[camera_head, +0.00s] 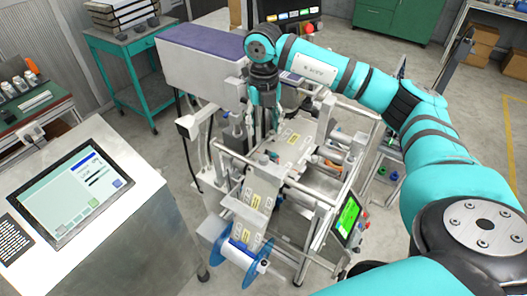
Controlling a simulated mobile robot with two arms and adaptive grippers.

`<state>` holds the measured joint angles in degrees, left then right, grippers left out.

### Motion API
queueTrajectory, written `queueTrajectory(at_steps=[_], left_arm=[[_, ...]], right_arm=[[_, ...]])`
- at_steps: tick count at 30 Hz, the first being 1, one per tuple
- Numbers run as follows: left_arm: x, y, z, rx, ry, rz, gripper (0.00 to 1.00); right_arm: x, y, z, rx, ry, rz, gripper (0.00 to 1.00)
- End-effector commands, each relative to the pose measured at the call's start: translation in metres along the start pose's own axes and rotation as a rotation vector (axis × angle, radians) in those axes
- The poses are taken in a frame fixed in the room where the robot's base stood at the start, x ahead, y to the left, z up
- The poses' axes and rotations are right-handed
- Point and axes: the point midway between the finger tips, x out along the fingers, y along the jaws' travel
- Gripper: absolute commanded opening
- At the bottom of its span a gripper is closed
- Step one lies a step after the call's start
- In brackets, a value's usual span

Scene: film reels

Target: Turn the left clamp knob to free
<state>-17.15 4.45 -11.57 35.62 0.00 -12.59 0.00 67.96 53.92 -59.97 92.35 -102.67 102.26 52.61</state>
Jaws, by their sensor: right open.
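My right gripper (264,130) hangs pointing down from my teal arm over the middle of the metal film machine (290,150). It looks empty, and its jaws are open, though the fingertips are small and dark against the machine. The clamp knobs are too small to tell apart, and I cannot pick out the left one. The gripper and wrist hide part of the machine there. A blue-flanged reel (241,257) sits at the machine's near end, below a pale labelled strip (259,197). My left gripper is not in view.
A cabinet with a lit touchscreen (76,187) stands at left front. A green-screened panel (347,219) is on the machine's right side. A long box with a purple top (205,40) lies behind. A teal cart (130,42) stands at the back left. Frame bars surround the gripper.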

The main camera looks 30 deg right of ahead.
Motion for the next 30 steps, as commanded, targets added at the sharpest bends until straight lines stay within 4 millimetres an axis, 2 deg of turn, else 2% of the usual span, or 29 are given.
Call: queueTrajectory(at_steps=[1,9,15,21,30], left_arm=[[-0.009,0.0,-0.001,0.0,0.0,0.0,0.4],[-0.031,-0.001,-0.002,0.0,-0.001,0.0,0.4],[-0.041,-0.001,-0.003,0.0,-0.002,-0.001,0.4],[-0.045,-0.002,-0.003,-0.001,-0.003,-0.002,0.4],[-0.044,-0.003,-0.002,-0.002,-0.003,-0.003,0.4]], right_arm=[[0.009,-0.001,-0.002,0.0,0.006,-0.003,0.51],[0.067,0.001,-0.002,-0.003,0.006,0.0,0.51],[0.101,0.001,-0.001,-0.003,0.004,0.001,0.51],[0.117,0.001,-0.001,-0.003,0.001,0.003,0.51],[0.12,0.001,0.0,-0.003,0.0,0.003,0.5]])
